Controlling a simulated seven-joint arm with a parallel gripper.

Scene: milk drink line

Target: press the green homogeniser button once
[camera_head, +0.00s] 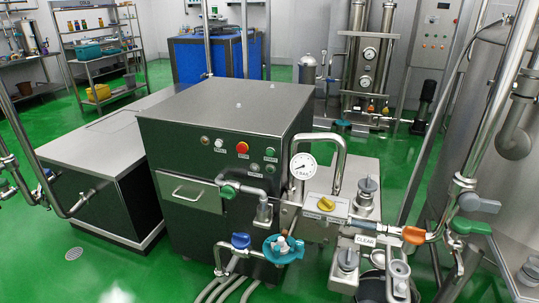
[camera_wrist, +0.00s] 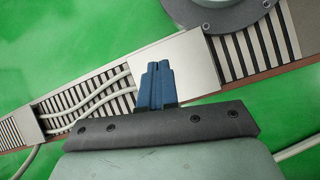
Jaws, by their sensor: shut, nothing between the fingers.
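The homogeniser (camera_head: 165,155) is a dark box with a steel top in the middle of the head view. Its green button (camera_head: 270,152) is on the upper right of the front face, with a small label below it. A red button (camera_head: 242,147) and a pale round fitting (camera_head: 219,141) are to its left. In the wrist view my gripper (camera_wrist: 157,66) has its blue fingers together, with nothing between them. It is over the floor area, and the green button does not show there. My gripper does not show in the head view.
A gauge (camera_head: 303,166) on a bent steel pipe stands right of the button. Valves, including a teal one (camera_head: 283,248), and pipes crowd the front. In the wrist view, a slatted channel (camera_wrist: 80,100) with cables and a grey round base (camera_wrist: 228,12) lie below my gripper.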

